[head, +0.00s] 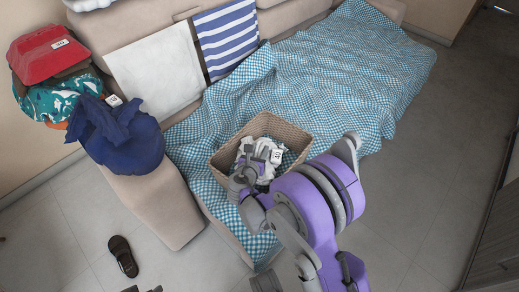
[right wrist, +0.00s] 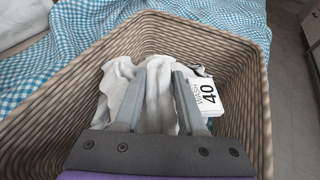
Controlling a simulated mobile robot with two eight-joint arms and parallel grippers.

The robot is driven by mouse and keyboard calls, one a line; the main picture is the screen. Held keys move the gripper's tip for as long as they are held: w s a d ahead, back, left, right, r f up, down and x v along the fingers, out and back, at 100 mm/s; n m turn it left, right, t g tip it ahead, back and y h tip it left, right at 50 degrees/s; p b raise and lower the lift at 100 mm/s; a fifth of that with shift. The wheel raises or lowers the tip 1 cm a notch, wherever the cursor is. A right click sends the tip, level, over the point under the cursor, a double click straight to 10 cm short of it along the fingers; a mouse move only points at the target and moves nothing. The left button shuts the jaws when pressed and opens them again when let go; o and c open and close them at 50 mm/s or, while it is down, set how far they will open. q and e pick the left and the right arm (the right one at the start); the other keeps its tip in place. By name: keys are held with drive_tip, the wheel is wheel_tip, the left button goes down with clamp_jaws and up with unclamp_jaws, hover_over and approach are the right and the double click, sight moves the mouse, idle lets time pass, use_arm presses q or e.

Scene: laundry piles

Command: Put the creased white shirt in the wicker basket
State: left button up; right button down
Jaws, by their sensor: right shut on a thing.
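The wicker basket (head: 222,160) stands on the blue-and-white checked cloth on the couch, and its woven wall (right wrist: 250,75) fills much of the right wrist view. The white shirt (head: 270,172) is a crumpled bundle inside the basket; it also shows in the right wrist view (right wrist: 115,80), below the rim. My right gripper (head: 258,165) reaches down into the basket. Its fingers (right wrist: 160,85) are shut on the white shirt. Whether the shirt touches the basket floor is hard to tell.
The checked cloth (head: 340,70) covers much of the couch. A striped towel (head: 228,38) hangs over the backrest. A dark sandal (head: 123,257) lies on the floor.

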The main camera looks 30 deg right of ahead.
drive_tip(key=shift+f+b, duration=0.3)
drive_tip(key=shift+f, duration=0.1)
drive_tip(key=shift+c, duration=2.4)
unclamp_jaws()
drive_tip(key=shift+r+p, duration=0.55)
drive_tip(key=p+v, duration=0.2)
drive_tip(key=v, duration=0.9)
drive_tip(key=s+r+m+g+y, duration=0.1)
drive_tip(key=s+m+g+y, duration=0.1)
drive_tip(key=s+m, duration=0.5)
drive_tip(key=s+a+r+m+g+y, duration=0.1)
drive_tip(key=s+m+y, duration=0.3)
drive_tip(key=s+m, duration=0.4)
drive_tip(key=s+a+r+m+g+y, duration=0.1)
drive_tip(key=s+r+m+g+y, duration=0.1)
drive_tip(key=s+m, duration=0.5)
drive_tip(key=m+y, duration=0.1)
drive_tip(key=m, duration=0.4)
drive_tip(key=shift+s+m+g, duration=0.3)
drive_tip(key=shift+g, duration=0.1)
